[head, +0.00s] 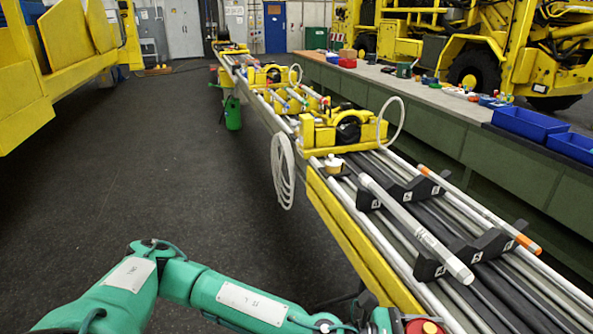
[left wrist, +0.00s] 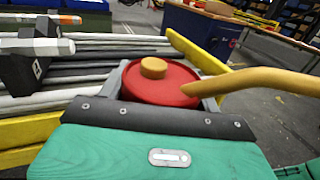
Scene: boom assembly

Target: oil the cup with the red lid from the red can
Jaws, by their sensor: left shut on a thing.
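The red can (left wrist: 150,88) has an orange-yellow cap on top and an orange-yellow spout that points right in the left wrist view. My left gripper (left wrist: 162,98) is shut around the can's body, which sits between its grey fingers. In the head view the can (head: 427,326) shows only partly at the bottom edge, at the end of my teal left arm and close to the boom. My right gripper is not in view.
The long boom carries pipes, black numbered brackets (head: 466,250) and yellow units (head: 335,133). A white hose coil (head: 283,172) hangs off its left side. A green watering can (head: 232,112) hangs farther back. A bench with blue bins (head: 530,124) stands right. The floor left is clear.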

